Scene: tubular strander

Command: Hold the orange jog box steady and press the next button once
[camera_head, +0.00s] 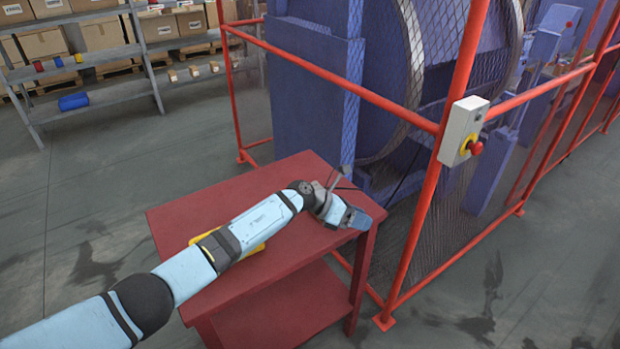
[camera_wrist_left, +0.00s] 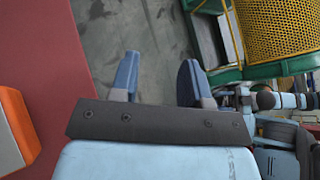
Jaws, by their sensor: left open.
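An orange box with a pale grey side, which looks like the jog box (camera_wrist_left: 22,118), shows at the left edge of the left wrist view on a red surface, partly cut off. No button can be made out on it. I cannot pick it out in the head view, where my left arm covers part of the table. My left gripper (camera_head: 355,217) is over the right edge of the red table. In the left wrist view its blue fingers (camera_wrist_left: 157,82) are apart with nothing between them, and the box is off to their left. My right gripper is not seen.
The red table (camera_head: 195,215) has a yellow item (camera_head: 255,249) under my left forearm. A red fence post (camera_head: 420,215) with a grey control box and red button (camera_head: 462,128) stands right of the table, before the blue machine (camera_head: 310,90). Shelves (camera_head: 95,60) are at back left.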

